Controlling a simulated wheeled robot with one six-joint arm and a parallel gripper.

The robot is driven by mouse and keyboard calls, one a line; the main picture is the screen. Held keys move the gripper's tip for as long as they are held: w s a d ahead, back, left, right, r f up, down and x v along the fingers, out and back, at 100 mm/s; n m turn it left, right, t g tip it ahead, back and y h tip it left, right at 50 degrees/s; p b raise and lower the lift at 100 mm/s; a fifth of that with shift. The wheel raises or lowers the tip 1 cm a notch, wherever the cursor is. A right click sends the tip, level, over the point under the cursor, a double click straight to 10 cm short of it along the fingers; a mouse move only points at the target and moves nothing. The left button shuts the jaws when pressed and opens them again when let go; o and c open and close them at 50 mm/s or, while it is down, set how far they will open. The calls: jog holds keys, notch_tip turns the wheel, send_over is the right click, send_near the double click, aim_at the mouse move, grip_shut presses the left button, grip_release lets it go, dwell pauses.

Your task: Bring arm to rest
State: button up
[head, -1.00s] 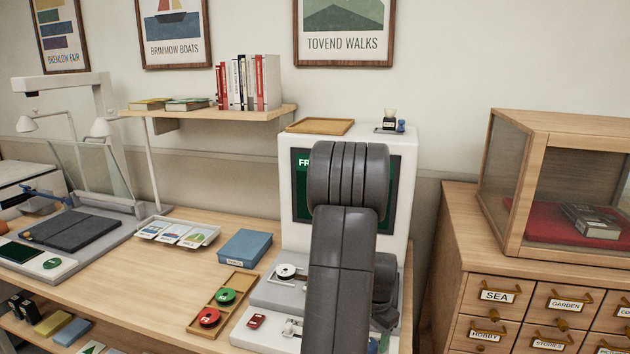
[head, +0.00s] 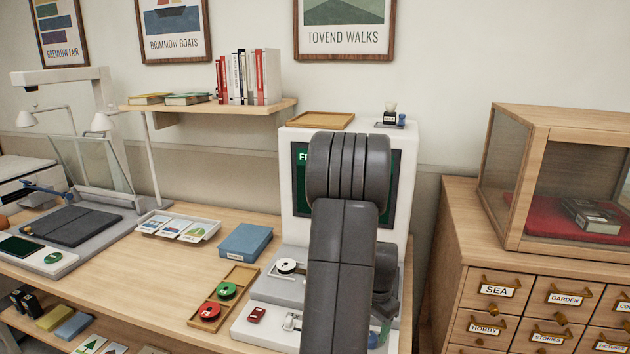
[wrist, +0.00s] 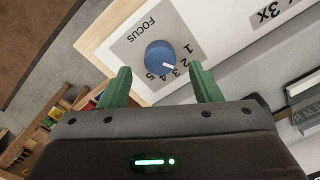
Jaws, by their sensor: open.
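My gripper (wrist: 160,88) shows in the wrist view with its two green fingers spread apart and nothing between them. Beyond the fingertips is a blue focus knob (wrist: 160,56) on a grey dial plate numbered 1 to 5.
A wooden tray with red and green reels (head: 224,295) lies left of the machine, near a blue box (head: 245,242). A card tray (head: 178,229) and a grey scanner (head: 75,228) stand further left. A drawer cabinet (head: 460,230) with a glass case (head: 555,180) is at the right.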

notch_tip(320, 180, up, 10)
jog(key=r, duration=0.1)
notch_tip(320, 180, down, 14)
jog(key=shift+f, duration=0.25)
jog(key=shift+r+n+p, duration=0.15)
jog(key=shift+n+p, duration=0.25)
jog(key=shift+p, duration=0.1)
jog(key=n+p, duration=0.2)
jog(key=n, duration=0.2)
jog(key=shift+r+n, duration=0.1)
jog(key=shift+n, duration=0.2)
jog(key=shift+r+n+p, duration=0.1)
jog(key=shift+n+p, duration=0.2)
notch_tip(320, 180, up, 13)
jog(key=b, duration=0.1)
jog(key=shift+d+r, duration=0.15)
jog(key=shift+r, duration=0.05)
